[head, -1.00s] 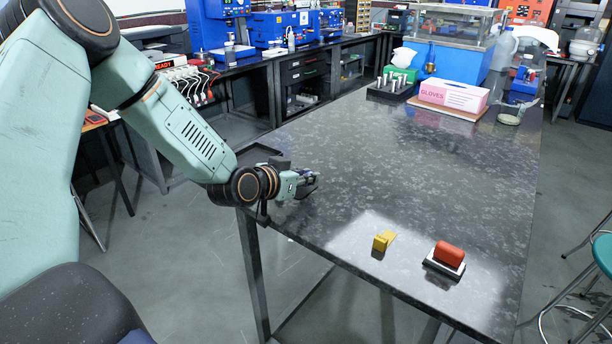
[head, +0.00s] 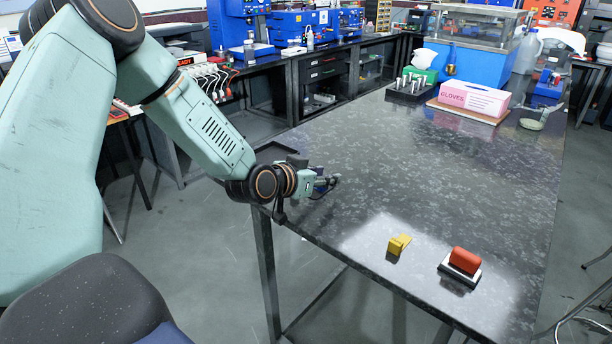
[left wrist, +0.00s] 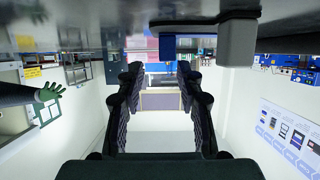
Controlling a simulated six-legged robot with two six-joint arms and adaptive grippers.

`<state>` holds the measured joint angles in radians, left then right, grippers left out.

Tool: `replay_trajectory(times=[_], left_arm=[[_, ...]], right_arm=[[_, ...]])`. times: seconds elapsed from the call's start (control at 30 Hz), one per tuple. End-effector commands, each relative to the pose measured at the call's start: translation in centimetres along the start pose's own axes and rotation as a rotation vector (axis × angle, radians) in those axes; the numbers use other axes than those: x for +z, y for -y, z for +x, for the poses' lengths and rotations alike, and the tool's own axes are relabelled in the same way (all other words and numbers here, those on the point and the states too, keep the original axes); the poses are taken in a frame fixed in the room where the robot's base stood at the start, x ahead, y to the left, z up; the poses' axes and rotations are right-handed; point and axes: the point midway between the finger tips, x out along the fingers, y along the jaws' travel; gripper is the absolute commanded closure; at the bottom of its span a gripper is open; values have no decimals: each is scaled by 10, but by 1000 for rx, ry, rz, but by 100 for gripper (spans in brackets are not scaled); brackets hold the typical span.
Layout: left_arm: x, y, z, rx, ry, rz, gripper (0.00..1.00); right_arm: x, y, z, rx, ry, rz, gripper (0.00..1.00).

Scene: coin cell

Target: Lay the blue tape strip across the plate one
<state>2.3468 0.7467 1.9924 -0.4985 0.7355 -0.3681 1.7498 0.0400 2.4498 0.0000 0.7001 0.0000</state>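My left gripper (head: 326,183) is over the near left edge of the dark speckled table (head: 430,180), low to its top. In the left wrist view its two dark fingers (left wrist: 160,85) stand apart with a clear gap, and I see nothing held between them. A small dark-blue patch shows at the gripper in the head view; I cannot tell whether it is the blue tape strip or part of the gripper. I cannot make out the strip or plate one for sure. My right gripper is not in view.
A yellow piece (head: 399,244) and a red block on a black and white base (head: 462,264) lie at the table's front. A pink gloves box (head: 474,98), a dark rack with metal pieces (head: 410,87) and a blue tank (head: 480,65) stand at the back. The table's middle is clear.

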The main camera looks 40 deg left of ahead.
Motion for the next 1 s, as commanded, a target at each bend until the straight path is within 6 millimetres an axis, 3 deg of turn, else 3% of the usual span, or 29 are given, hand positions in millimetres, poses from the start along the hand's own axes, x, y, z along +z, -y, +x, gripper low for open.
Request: replay_trajectory(times=[0.03,0.5,1.0], left_arm=[[-8,0,-4,0,-1,-3,63],[-7,1,-58,-2,0,-7,63],[-8,0,-100,-1,1,-4,63]], right_arm=[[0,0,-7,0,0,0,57],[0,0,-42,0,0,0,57],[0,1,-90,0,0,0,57]])
